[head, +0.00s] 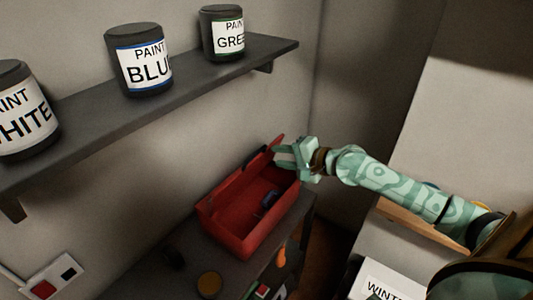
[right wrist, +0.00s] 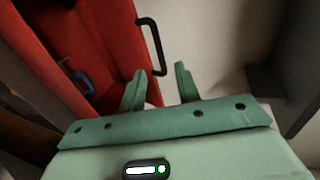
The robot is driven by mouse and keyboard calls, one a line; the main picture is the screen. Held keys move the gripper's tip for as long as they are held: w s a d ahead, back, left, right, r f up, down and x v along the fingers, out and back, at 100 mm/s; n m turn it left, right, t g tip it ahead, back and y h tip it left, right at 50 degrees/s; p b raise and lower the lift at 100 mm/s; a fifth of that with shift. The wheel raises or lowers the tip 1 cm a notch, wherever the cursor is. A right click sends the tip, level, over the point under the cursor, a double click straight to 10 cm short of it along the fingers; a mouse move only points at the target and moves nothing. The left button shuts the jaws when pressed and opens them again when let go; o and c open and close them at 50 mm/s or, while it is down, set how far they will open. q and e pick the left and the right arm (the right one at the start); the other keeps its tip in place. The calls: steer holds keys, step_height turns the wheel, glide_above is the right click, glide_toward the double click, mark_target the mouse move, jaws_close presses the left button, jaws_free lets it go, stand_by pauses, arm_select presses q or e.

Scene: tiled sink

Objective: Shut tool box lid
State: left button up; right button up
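The red tool box (head: 232,236) stands on a dark surface below the shelf, with its lid (head: 235,181) open and raised on the wall side. A dark blue item (head: 269,198) lies inside it. My right gripper (head: 281,154) is at the far right end of the raised lid. In the right wrist view its fingers (right wrist: 160,88) are apart, with the lid's black handle (right wrist: 151,45) just beyond and partly between them. I cannot tell whether they touch the lid. The red box (right wrist: 70,50) fills the upper left there. My left gripper is not in view.
A dark wall shelf (head: 200,92) above the box carries paint cans labelled white (head: 22,112), blue (head: 140,60) and green (head: 223,33).

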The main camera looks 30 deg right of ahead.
mark_target(257, 154)
steer(key=b+x, duration=0.3)
steer(key=x, duration=0.6)
steer(key=shift+w+a+f+b, duration=0.15)
steer(key=shift+w+b, duration=0.1)
steer(key=shift+b, duration=0.15)
steer(key=shift+f, duration=0.15)
steer(key=shift+a, duration=0.1)
jaws_close()
